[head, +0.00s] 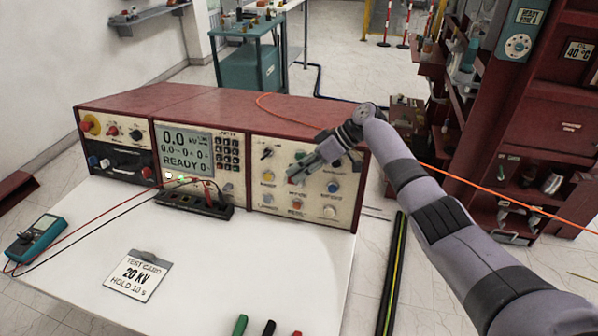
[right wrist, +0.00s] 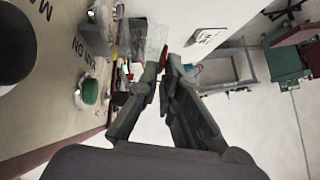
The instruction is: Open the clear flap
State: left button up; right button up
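The red-cased test console (head: 215,103) stands on a white table, its right panel covered with knobs and buttons. My right gripper (head: 291,179) reaches in from the right, its fingertips in front of that panel. In the right wrist view its fingertips (right wrist: 163,72) are close together, with a thin red piece (right wrist: 164,58) between or just behind them; I cannot tell whether they grip it. A pale see-through plate (right wrist: 157,38), seemingly the clear flap, shows just beyond the tips. In the head view I cannot make the flap out. My left gripper is not in view.
A black terminal block (head: 195,205) with leads sits before the console. A teal multimeter (head: 36,238) and a test card (head: 138,275) lie on the white table (head: 250,270). A green knob (right wrist: 90,91) is left of the fingers. An orange cable (head: 500,190) runs behind my right arm.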

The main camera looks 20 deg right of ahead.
jog(key=o, duration=0.3)
jog(key=shift+o, duration=0.2)
jog(key=v, duration=1.2)
